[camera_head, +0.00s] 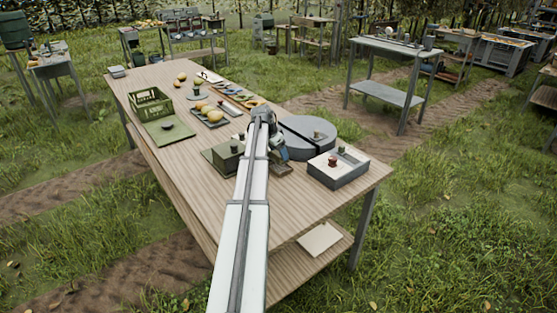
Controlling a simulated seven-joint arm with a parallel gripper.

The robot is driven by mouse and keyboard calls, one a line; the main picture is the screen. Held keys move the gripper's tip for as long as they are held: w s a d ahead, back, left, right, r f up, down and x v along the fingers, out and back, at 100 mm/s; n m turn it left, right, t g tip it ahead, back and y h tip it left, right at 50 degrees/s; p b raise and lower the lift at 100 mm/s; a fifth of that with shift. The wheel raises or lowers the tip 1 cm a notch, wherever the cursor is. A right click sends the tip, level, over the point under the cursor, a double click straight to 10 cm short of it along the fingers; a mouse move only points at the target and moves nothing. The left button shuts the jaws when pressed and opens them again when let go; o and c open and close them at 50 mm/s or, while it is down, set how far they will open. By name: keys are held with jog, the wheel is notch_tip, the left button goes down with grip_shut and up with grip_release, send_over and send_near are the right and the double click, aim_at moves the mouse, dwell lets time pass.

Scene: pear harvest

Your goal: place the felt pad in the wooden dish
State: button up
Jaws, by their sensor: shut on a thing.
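My arm reaches from the bottom edge over the wooden table. My gripper (281,154) is low over the table, just left of the grey round-ended block. It is small and partly hidden by my arm. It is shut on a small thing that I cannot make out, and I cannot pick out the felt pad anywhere. A small brown piece (283,169) lies just below the gripper. It may be the wooden dish, but I cannot tell its shape.
The table (180,165) holds a green crate (151,108), a green mat (160,138) with a dark round thing, trays of fruit (212,121), a dark green box (224,158), a grey round-ended block (312,130) and a grey box with a red knob (339,171). The table's near left is clear.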

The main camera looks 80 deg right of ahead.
aim_at(276, 154)
jog(key=shift+f, duration=1.9)
jog(key=shift+f, duration=0.1)
jog(key=o, duration=1.1)
jog(key=v, duration=1.2)
